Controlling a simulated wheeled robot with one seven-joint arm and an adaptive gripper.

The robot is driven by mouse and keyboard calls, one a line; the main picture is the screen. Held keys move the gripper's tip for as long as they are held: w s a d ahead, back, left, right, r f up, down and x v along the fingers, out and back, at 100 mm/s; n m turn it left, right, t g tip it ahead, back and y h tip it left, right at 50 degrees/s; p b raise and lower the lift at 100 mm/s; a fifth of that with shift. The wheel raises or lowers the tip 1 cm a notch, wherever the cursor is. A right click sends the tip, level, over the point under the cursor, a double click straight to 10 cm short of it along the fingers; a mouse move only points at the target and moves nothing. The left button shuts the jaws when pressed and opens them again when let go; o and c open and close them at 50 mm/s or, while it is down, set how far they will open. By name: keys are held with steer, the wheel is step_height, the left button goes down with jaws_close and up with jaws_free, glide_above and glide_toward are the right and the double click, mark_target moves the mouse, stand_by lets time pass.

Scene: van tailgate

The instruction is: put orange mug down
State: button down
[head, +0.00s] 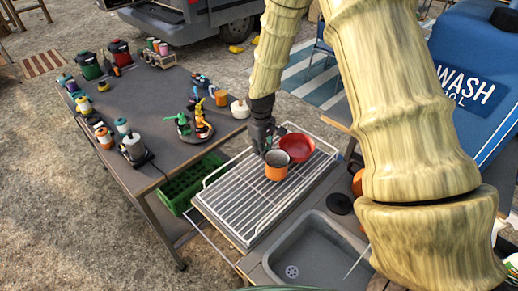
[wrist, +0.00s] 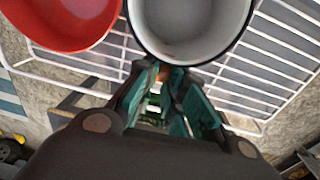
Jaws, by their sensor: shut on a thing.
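The orange mug (head: 276,170) is upright at the drying rack (head: 232,204) in the head view, with its grey inside showing. In the wrist view the mug (wrist: 190,25) shows a dark rim and a pale inside, close in front of the fingers. My gripper (head: 266,148) is at the mug's far side and shut on it; in the wrist view the green fingers (wrist: 165,95) meet at the mug's near edge. The handle is mostly hidden. I cannot tell whether the mug's base touches the rack wires.
A red bowl (head: 297,147) is right beside the mug on the rack. The rack's left and front wires are bare. A grey sink (head: 318,255) lies in front. A dark table (head: 160,110) with many items stands left, a green crate (head: 190,185) below.

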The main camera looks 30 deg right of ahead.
steer(key=shift+w+f, duration=0.3)
steer(key=shift+w, duration=0.05)
steer(key=c, duration=1.8)
jaws_free()
steer(key=shift+w+f, duration=0.1)
steer(key=shift+w, duration=0.05)
steer(key=o, duration=0.3)
steer(key=shift+a, duration=0.1)
steer(key=shift+s+r, duration=0.2)
steer(key=shift+s, duration=0.05)
steer(key=shift+w, duration=0.15)
step_height(320, 180, up, 12)
steer(key=b, duration=0.4)
steer(key=shift+a, duration=0.3)
